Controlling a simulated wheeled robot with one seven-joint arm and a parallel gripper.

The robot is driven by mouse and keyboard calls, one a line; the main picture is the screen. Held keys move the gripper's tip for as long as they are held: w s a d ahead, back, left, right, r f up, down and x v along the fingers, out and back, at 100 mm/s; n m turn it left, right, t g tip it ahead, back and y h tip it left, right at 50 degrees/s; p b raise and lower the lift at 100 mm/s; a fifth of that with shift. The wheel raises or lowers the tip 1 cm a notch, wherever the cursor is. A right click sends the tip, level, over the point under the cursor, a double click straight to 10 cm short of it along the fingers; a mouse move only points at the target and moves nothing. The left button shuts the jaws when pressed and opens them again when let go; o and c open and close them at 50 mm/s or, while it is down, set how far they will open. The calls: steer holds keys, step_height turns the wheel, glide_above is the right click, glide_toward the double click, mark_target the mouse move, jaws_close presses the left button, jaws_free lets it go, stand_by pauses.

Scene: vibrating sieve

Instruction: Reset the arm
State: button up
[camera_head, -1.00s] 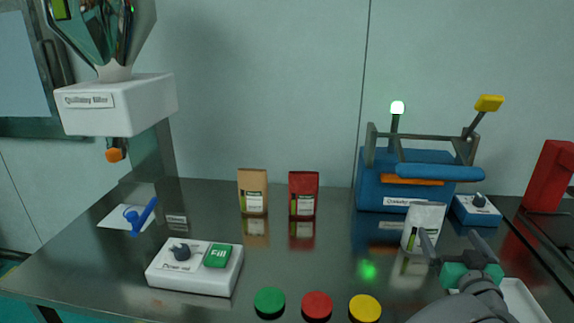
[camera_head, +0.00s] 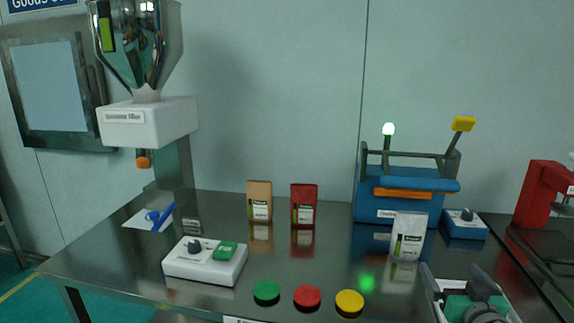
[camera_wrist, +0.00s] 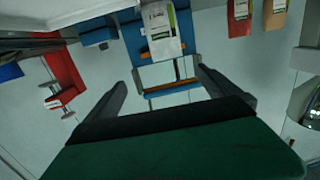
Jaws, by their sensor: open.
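My gripper (camera_head: 458,285) is at the lower right of the head view, over a white tray (camera_head: 510,295). Its two dark fingers are spread apart with nothing between them. A white pouch (camera_head: 408,236) stands upright on the table just beyond the fingers, in front of the blue sealing machine (camera_head: 408,200) with a lit green lamp. The wrist view is upside down. There the open fingers (camera_wrist: 160,90) show with the white pouch (camera_wrist: 163,32) and the blue machine (camera_wrist: 134,42) beyond them, apart from the fingers.
A brown pouch (camera_head: 259,201) and a red pouch (camera_head: 304,205) stand mid-table. Green (camera_head: 266,291), red (camera_head: 307,296) and yellow (camera_head: 349,302) discs lie at the front edge. A filler (camera_head: 150,122) and its control box (camera_head: 205,264) are left. A red device (camera_head: 542,195) stands far right.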

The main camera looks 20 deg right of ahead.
steer(key=w+a+f+n+g+y+p, duration=0.25)
steer(key=w+a+y, duration=0.2)
steer(key=a, duration=0.75)
steer(key=w+a+f+n+g+y+p, duration=0.15)
steer(key=w+a+g+y+p, duration=0.35)
steer(key=a, duration=0.7)
steer(key=s+a+r+g+h+p, duration=0.1)
steer(key=s+a+g+p, duration=0.1)
steer(key=s+a, duration=0.3)
steer(key=s+a+r+n+g+h+p, duration=0.1)
steer(key=s+a, duration=0.3)
steer(key=a, duration=0.6)
steer(key=shift+s+a+r+g+p, duration=0.3)
steer(key=shift+s+r+g+p, duration=0.05)
steer(key=shift+r+g, duration=0.45)
steer(key=shift+c, duration=0.3)
